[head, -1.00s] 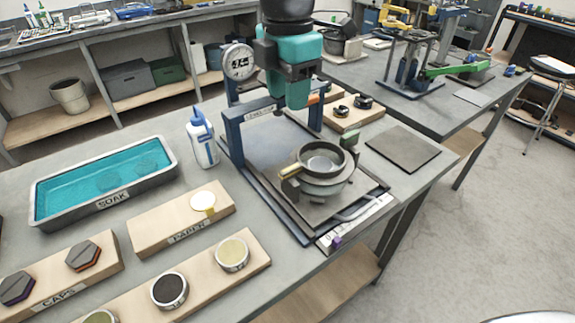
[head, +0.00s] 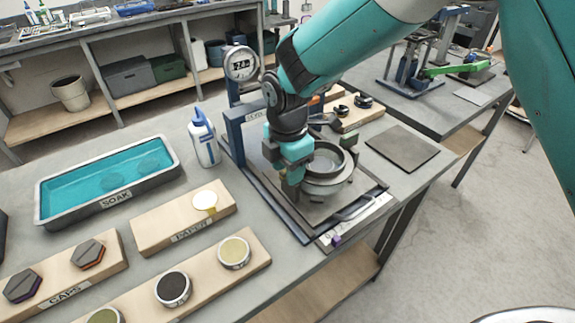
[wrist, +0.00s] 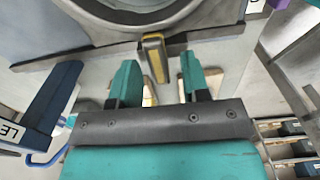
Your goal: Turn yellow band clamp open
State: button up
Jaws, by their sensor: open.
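The yellow band clamp (wrist: 154,55) shows in the wrist view as a short yellow-topped lever at the rim of a round metal ring (wrist: 130,12). My gripper (wrist: 156,82) is open, with one teal finger on each side of the lever. The lever's near end lies in the gap between the fingertips, with space on both sides. In the head view my gripper (head: 292,185) is at the left side of the round vessel (head: 326,168) on the dark frame and hides the clamp there.
A blue upright post with a dial gauge (head: 240,63) stands behind the vessel. A white bottle (head: 203,140) and the teal soak tray (head: 108,180) are to the left. A flat dark plate (head: 402,147) lies to the right.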

jog(key=shift+f, duration=0.15)
grip_shut()
